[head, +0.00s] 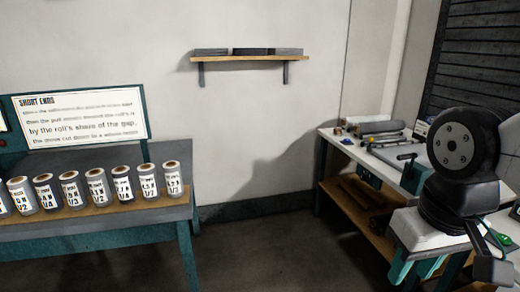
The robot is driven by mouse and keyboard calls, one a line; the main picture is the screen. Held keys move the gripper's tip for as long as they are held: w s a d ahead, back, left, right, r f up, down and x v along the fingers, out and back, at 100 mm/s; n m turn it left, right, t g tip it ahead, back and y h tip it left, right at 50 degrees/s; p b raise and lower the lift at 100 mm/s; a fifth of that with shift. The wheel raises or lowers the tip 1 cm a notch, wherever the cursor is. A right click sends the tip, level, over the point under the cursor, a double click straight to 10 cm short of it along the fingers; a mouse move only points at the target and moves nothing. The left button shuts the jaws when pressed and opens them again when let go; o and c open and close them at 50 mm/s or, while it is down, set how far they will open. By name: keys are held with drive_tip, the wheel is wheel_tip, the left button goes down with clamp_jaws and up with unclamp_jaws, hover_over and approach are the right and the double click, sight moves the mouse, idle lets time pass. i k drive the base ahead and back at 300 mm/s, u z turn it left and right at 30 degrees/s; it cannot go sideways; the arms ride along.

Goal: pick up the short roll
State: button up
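A row of several short grey rolls (97,190) stands upright along the front of the table (90,222) at the left. They have brown cores and white labels with fractions that are hard to read. They look nearly equal in height, and I cannot tell which one is meant by the short roll. The leftmost is cut by the picture's edge. A sign (82,118) headed "SHORT ENDS" stands behind them. Part of my arm shows at the right, well away from the rolls. I cannot make out my gripper.
A workbench (345,146) at the right carries a longer grey roll (381,127) lying down and several small tools. Its lower wooden shelf (350,199) holds dark items. A wall shelf (250,59) holds flat dark things. The floor (265,250) between table and bench is clear.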

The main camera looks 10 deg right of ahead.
sight(349, 121)
drive_tip(key=i, duration=2.45)
drive_tip(key=z, duration=1.25)
